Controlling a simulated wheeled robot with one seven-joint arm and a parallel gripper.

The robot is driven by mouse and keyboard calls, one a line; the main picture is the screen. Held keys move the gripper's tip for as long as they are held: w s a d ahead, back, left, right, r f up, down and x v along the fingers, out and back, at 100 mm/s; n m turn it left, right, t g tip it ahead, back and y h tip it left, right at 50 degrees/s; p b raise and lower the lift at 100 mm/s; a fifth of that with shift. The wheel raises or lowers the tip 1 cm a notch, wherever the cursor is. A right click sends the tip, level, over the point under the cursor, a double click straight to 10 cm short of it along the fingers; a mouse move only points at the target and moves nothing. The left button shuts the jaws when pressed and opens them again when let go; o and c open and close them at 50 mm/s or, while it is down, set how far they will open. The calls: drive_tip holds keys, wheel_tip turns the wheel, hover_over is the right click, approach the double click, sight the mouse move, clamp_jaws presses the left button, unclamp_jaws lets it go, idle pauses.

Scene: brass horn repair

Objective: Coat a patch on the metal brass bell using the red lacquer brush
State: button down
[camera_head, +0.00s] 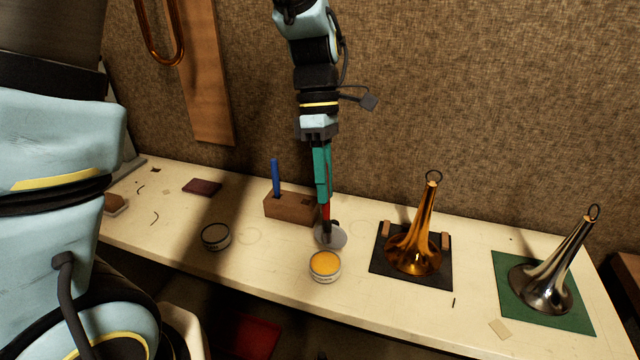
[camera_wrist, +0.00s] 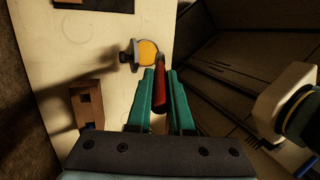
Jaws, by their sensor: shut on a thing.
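My gripper (camera_head: 323,198) is shut on the red lacquer brush (camera_head: 326,213) and holds it pointing down over the bench. In the wrist view, the red handle (camera_wrist: 160,90) lies between the teal fingers (camera_wrist: 161,74). The brush's lower end is near a grey disc (camera_head: 331,237) behind the open tin of yellow lacquer (camera_head: 324,263); I cannot tell whether they touch. The yellow tin also shows beyond the fingertips in the wrist view (camera_wrist: 149,51). The golden brass bell (camera_head: 414,252) stands flare down on a black mat (camera_head: 436,281), right of my gripper and apart from it.
A wooden block (camera_head: 284,207) holding a blue-handled tool (camera_head: 275,178) stands left of my gripper. A silver bell (camera_head: 542,288) stands on a green mat (camera_head: 578,318) at right. Bare bench lies between the yellow tin and the black mat.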

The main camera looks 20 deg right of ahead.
drive_tip(key=shift+w+f, duration=0.15)
drive_tip(key=shift+w, duration=0.3)
wheel_tip(320, 180, down, 6)
drive_tip(key=b, duration=0.6)
drive_tip(key=shift+f, duration=0.35)
idle(0.9)
drive_tip(key=shift+s+a+f+p, duration=0.1)
drive_tip(key=shift+f+p, duration=0.15)
drive_tip(key=shift+p, duration=0.2)
idle(2.8)
drive_tip(key=shift+r, duration=0.1)
drive_tip(key=shift+r+p, duration=3.25)
drive_tip(key=shift+r, duration=0.35)
